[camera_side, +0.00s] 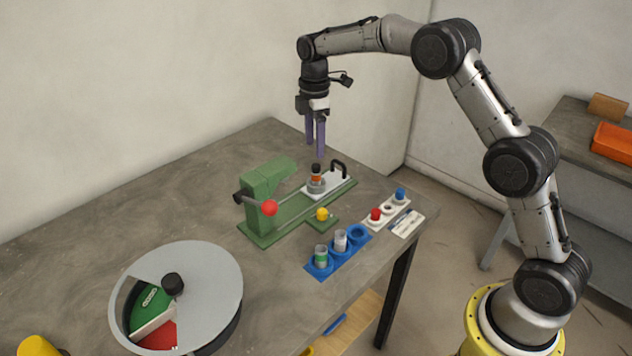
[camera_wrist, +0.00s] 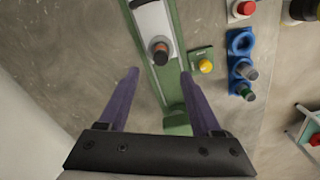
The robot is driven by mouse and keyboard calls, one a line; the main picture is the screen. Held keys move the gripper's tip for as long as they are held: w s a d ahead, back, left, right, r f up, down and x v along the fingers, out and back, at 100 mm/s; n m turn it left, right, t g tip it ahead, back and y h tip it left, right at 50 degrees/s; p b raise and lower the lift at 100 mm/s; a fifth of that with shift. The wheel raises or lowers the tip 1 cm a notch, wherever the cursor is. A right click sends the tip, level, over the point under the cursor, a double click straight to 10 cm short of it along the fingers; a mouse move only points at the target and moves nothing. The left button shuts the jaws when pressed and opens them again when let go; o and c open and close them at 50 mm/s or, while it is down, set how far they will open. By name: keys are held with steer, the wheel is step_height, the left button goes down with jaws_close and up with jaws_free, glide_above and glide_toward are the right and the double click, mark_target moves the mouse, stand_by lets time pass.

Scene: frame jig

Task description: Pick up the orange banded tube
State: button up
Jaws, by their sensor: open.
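The orange banded tube (camera_side: 316,175) has a dark cap and stands upright in a grey holder on the white plate (camera_side: 339,179) of the green jig (camera_side: 291,213).
The green press (camera_side: 264,188) with a red knob stands left. A blue rack (camera_side: 328,263) holds a green banded tube and a white one. A white button panel (camera_side: 389,210) and a round grey-lidded container (camera_side: 212,273) stand apart.

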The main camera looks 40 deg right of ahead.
mark_target(316, 165)
step_height(316, 165, down, 8)
steer(key=shift+s+d+f, duration=0.15)
stand_by(0.4)
steer(key=shift+c, duration=0.2)
jaws_close()
